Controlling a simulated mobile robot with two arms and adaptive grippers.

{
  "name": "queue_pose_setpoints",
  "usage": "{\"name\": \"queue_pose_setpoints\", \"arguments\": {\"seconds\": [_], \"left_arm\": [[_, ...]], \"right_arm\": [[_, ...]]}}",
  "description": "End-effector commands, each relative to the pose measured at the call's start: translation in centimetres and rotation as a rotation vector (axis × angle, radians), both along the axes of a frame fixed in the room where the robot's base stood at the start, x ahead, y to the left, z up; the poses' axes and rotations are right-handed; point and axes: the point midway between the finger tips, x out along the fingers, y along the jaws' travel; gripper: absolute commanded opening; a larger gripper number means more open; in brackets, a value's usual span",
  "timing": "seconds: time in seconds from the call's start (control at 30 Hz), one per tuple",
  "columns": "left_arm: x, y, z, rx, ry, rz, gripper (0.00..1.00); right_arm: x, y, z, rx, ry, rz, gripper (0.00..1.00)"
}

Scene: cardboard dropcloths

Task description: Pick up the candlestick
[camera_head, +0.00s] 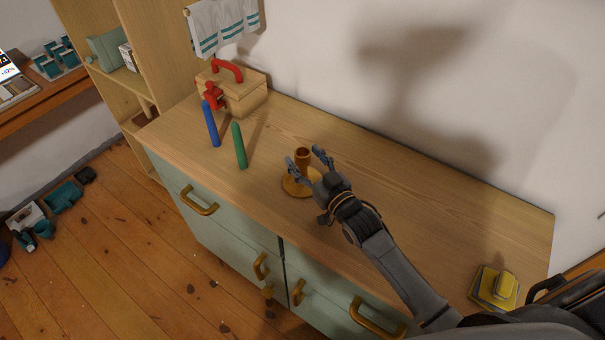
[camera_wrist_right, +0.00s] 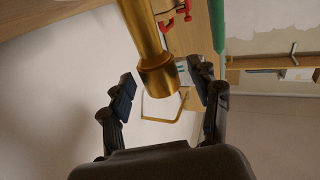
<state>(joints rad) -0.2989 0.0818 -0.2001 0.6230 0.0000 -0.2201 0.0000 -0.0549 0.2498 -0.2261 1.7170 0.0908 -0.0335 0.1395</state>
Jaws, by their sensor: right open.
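The brass candlestick (camera_head: 302,155) stands upright on the wooden dresser top (camera_head: 400,205), with a round, dish-like base and a cup on top. My right gripper (camera_head: 305,162) is open, its two fingers spread around the candlestick's upper part. In the right wrist view the candlestick (camera_wrist_right: 157,72) shows as a gold stem and cup between the two dark fingers (camera_wrist_right: 165,92), with space on both sides. I see no contact. Part of the base is hidden behind my gripper. My left gripper is not in view.
Yellow sponge-like blocks (camera_head: 495,288) lie at the right. The dresser's back middle is clear.

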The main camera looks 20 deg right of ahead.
Motion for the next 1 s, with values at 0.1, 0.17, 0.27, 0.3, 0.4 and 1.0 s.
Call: {"name": "queue_pose_setpoints", "arguments": {"seconds": [0.1, 0.17, 0.27, 0.3, 0.4, 1.0], "left_arm": [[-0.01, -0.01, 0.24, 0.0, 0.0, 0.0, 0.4], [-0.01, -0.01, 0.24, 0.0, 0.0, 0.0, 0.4], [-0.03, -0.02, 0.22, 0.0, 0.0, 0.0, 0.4], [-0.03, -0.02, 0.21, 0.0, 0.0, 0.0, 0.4], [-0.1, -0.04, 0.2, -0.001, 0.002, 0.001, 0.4], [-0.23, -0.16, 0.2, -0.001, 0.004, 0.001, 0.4]], "right_arm": [[1.17, 0.36, 0.12, 0.0, -0.001, 0.001, 0.62], [1.36, 0.43, 0.02, 0.0, 0.0, 0.001, 0.62], [1.4, 0.44, -0.03, 0.0, 0.001, 0.001, 0.62], [1.4, 0.44, -0.03, 0.0, 0.0, 0.001, 0.62], [1.38, 0.42, -0.03, 0.0, 0.0, 0.001, 0.58], [1.42, 0.4, 0.27, 0.001, -0.006, 0.001, 0.0]]}}
